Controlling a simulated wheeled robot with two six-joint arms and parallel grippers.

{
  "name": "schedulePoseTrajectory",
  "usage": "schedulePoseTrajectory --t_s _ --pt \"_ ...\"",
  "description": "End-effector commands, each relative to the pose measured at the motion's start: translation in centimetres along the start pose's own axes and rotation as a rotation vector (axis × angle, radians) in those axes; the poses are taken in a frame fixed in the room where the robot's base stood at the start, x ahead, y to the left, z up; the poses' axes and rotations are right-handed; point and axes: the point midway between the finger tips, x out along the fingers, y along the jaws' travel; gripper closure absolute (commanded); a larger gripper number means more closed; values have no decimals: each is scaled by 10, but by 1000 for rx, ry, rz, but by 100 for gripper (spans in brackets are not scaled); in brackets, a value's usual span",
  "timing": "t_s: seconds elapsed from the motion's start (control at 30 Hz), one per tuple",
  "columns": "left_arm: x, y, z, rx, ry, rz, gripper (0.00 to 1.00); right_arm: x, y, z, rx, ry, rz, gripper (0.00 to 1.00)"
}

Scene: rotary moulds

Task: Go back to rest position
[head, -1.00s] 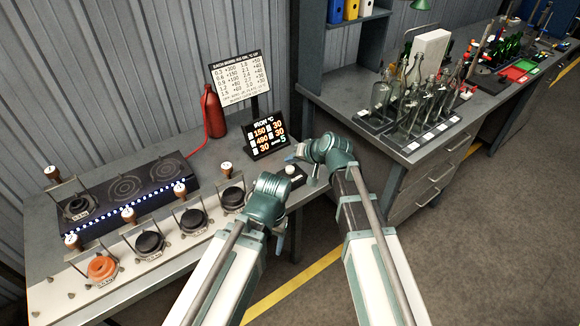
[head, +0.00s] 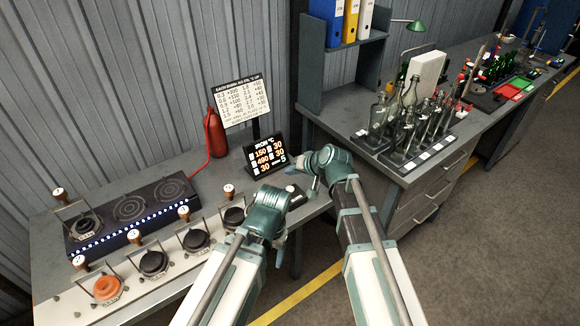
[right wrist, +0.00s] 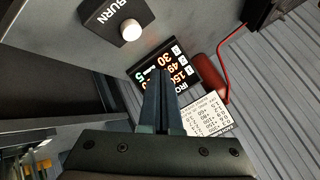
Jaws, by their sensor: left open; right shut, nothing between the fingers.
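My left gripper (head: 280,254) is the lower one in the head view. It hangs mostly behind its own wrist, just off the front edge of the left bench, and holds nothing that I can see. My right gripper (head: 311,189) is by the bench's right end, close to a small box with a white button (head: 292,189). In the right wrist view the right gripper (right wrist: 161,78) has its fingers together with nothing between them. The button box (right wrist: 118,18), marked BURN, is apart from the fingertips in that picture.
The bench (head: 205,182) carries a burner plate (head: 130,210), several round moulds, an orange one (head: 107,288) among them, and a lit iron display (head: 265,156). A red extinguisher (head: 215,135) stands behind. A right bench (head: 345,115) holds glass bottles. Floor at lower right is clear.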

Motion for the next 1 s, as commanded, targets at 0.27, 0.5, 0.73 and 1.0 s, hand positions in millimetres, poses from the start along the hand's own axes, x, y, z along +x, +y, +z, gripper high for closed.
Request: schedulePoseTrajectory --t_s 0.27,0.5,0.73,1.0 --pt "0 0 0 0 0 0 32 -5 -2 36 -56 -86 42 100" --pt "0 0 0 0 0 0 32 -52 20 166 -267 -445 285 100" --pt "0 0 0 0 0 0 32 -106 47 230 -373 -667 502 100" --pt "0 0 0 0 0 0 32 -119 54 238 -389 -712 555 100"
